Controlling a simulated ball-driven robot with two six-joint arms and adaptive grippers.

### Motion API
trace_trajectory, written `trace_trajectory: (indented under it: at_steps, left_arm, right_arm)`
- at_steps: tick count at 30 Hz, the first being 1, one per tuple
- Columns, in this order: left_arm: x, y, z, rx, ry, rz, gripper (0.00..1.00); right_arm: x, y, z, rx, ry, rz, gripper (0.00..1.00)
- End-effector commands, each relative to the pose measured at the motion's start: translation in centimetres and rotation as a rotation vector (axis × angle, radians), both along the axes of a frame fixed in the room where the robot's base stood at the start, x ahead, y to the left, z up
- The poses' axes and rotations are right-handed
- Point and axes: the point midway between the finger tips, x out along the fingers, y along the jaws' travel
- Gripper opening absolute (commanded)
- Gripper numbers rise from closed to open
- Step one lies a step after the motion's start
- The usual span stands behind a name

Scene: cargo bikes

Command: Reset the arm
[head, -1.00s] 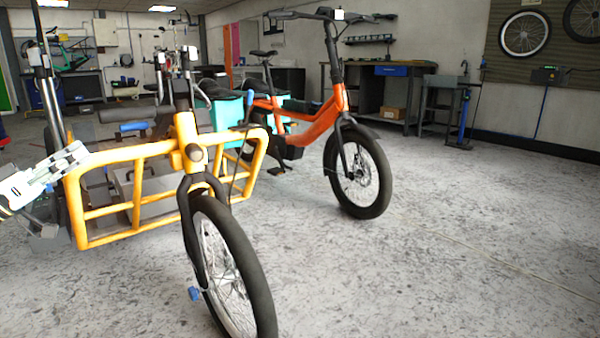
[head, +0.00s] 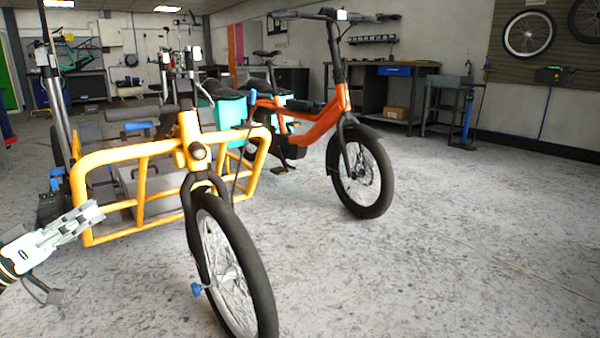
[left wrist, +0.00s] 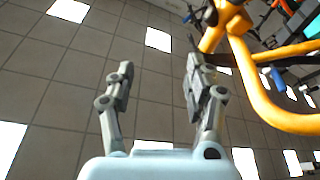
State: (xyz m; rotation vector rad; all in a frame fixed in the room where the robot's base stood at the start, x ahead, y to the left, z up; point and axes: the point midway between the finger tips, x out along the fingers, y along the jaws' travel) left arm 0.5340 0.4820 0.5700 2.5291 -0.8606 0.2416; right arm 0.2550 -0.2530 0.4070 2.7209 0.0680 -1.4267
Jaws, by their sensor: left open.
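My left gripper (head: 85,219) is at the left of the head view, in front of the lower left part of the yellow cargo bike's front rack (head: 139,234). In the left wrist view its two fingers (left wrist: 158,85) stand apart with nothing between them, and the ceiling shows behind. The yellow bike's frame (left wrist: 262,100) is at the right of that view, beside the fingers; I cannot tell the exact gap. My right gripper is not in view.
The yellow bike's front wheel (head: 236,270) stands right of my left gripper. An orange cargo bike (head: 320,124) is behind it. Workbenches (head: 392,100) line the back wall. The concrete floor (head: 450,260) at the right is clear.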

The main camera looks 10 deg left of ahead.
Motion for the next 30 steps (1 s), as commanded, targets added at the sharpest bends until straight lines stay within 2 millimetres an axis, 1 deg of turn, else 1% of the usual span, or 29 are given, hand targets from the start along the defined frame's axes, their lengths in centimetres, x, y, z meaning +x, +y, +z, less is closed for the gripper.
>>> trace_trajectory:
  at_steps: [1, 2, 5, 6, 8, 9, 11, 12, 15, 18, 20, 21, 24, 27, 30]
  left_arm:
    - [-1.0, -1.2, -1.4, -0.023, 0.022, -0.007, 0.53]
    - [-1.6, -1.8, -2.1, -0.037, 0.036, -0.009, 0.53]
    - [-4.0, -4.7, -5.2, -0.086, 0.098, 0.003, 0.53]
    - [-5.1, -6.2, -6.7, -0.104, 0.128, 0.016, 0.53]
    - [-7.1, -8.5, -8.8, -0.125, 0.178, 0.051, 0.53]
    - [-8.4, -10.1, -10.1, -0.130, 0.215, 0.084, 0.53]
    - [-10.5, -12.5, -11.9, -0.129, 0.276, 0.144, 0.53]
    - [-12.0, -14.0, -13.0, -0.119, 0.323, 0.191, 0.53]
    - [-15.5, -17.3, -15.0, -0.057, 0.448, 0.311, 0.53]
    - [-18.6, -19.6, -16.0, 0.036, 0.577, 0.407, 0.53]
    - [-20.3, -20.6, -16.3, 0.103, 0.654, 0.451, 0.53]
    - [-21.3, -21.1, -16.4, 0.151, 0.706, 0.473, 0.53]
    - [-23.4, -22.1, -16.2, 0.279, 0.819, 0.501, 0.53]
    - [-24.8, -22.7, -15.7, 0.397, 0.902, 0.496, 0.53]
    - [-25.3, -23.0, -15.2, 0.503, 0.953, 0.472, 0.53]
  right_arm:
    - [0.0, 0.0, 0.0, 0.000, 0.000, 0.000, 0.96]
    - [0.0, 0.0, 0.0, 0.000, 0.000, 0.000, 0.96]
    - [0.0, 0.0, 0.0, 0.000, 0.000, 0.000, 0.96]
    - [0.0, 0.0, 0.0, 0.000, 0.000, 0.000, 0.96]
    - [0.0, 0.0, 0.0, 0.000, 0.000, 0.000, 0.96]
    - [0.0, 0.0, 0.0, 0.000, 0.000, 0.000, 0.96]
    - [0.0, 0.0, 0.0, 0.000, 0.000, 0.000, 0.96]
    - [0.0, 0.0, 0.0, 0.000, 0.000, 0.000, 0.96]
    - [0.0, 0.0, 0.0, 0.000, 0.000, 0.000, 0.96]
    - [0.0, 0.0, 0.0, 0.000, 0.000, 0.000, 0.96]
    - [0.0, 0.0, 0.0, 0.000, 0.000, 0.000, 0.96]
    - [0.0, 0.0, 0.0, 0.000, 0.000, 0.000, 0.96]
    - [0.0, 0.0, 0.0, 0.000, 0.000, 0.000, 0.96]
    - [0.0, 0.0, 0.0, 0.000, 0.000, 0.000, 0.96]
    - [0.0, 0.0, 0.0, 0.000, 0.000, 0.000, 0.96]
